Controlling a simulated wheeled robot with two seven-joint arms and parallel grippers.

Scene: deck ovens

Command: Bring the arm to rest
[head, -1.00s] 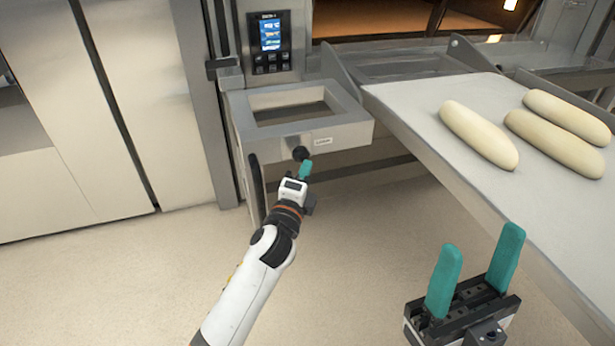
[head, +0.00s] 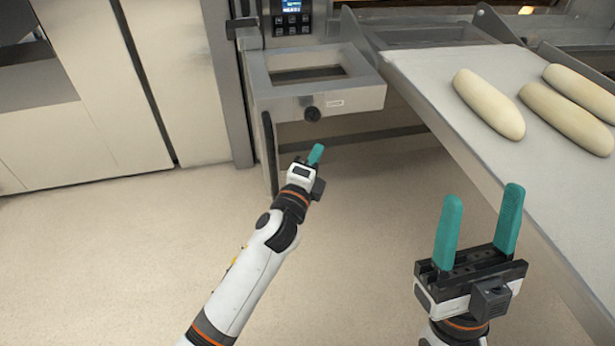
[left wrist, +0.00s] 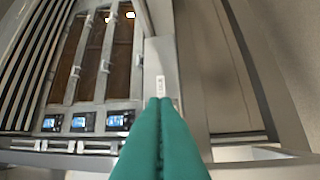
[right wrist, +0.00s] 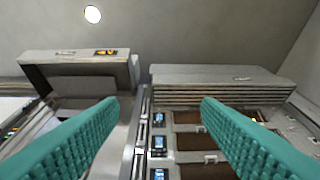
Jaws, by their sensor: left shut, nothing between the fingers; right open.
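My left gripper (head: 316,154) is in the middle of the head view, below and in front of a metal frame with a dark round knob. Its teal fingers are shut with nothing between them, and they also show pressed together in the left wrist view (left wrist: 160,110). A gap shows between its fingertips and the knob. My right gripper (head: 480,208) is at the lower right of the head view, fingers pointing up. It is open and empty, and its two spread fingers show in the right wrist view (right wrist: 160,105).
The metal frame (head: 370,98) with its dark knob (head: 312,114) juts out below the control panel (head: 291,16). A pale loading board (head: 440,85) bearing several dough loaves (head: 488,104) lies at the right, close to my right gripper. Floor (head: 120,260) at the left is clear.

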